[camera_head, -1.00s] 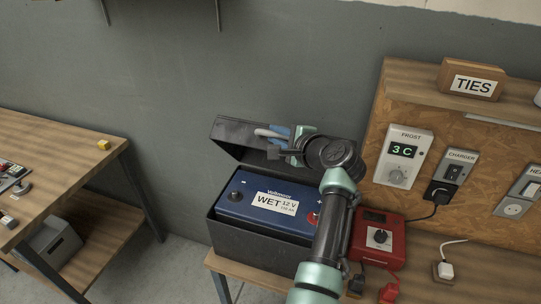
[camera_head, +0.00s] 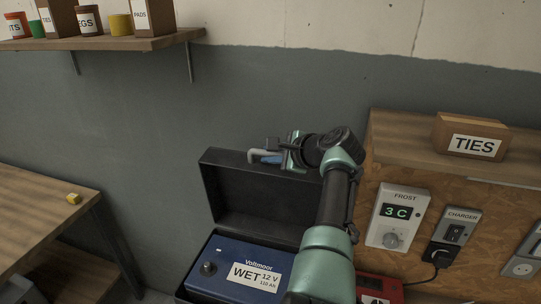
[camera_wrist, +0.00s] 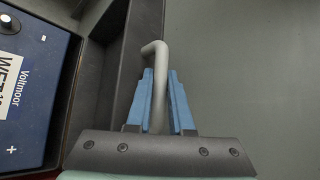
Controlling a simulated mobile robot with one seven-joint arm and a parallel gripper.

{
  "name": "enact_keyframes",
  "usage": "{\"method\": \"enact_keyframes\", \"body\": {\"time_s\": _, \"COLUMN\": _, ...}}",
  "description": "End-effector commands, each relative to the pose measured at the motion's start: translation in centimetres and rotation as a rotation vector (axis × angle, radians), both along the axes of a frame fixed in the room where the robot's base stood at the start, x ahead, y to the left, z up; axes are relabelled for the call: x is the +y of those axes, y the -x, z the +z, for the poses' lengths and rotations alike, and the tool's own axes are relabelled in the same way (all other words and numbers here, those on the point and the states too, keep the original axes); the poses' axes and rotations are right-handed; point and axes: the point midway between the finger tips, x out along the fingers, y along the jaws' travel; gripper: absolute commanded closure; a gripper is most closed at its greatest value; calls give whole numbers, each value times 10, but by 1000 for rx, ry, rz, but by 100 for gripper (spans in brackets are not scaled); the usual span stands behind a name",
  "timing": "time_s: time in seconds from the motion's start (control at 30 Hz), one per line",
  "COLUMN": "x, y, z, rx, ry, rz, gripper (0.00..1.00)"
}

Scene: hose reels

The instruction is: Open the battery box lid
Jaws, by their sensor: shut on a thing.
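The battery box lid (camera_head: 256,193) is black and stands steeply raised at the back of the box, with its hollow inside facing me. My gripper (camera_head: 266,157) is at the lid's upper edge. In the wrist view its two blue fingers (camera_wrist: 160,100) are shut on a grey bent handle (camera_wrist: 153,52) beside the lid's dark edge (camera_wrist: 130,75). The blue battery (camera_head: 245,265), labelled WET 12 V, sits in the open black box and also shows in the wrist view (camera_wrist: 30,95). My arm hides the box's right side.
A red charger (camera_head: 385,288) stands right of the box. A shelf (camera_head: 110,42) hangs upper left. The wall beside the lid is bare.

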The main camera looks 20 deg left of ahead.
Motion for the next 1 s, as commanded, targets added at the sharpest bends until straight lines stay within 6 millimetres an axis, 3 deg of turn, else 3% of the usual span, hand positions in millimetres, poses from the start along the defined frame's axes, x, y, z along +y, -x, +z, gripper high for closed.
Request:
{"method": "enact_keyframes", "body": {"time_s": 0.53, "x": 0, "y": 0, "z": -1, "rx": 1, "ry": 3, "rz": 0, "gripper": 100}}
{"method": "enact_keyframes", "body": {"time_s": 0.57, "x": 0, "y": 0, "z": -1, "rx": 1, "ry": 3, "rz": 0, "gripper": 75}}
{"method": "enact_keyframes", "body": {"time_s": 0.6, "x": 0, "y": 0, "z": -1, "rx": 1, "ry": 2, "rz": -1, "gripper": 69}}
{"method": "enact_keyframes", "body": {"time_s": 1.0, "x": -2, "y": 2, "z": -2, "rx": 4, "ry": 3, "rz": 2, "gripper": 69}}
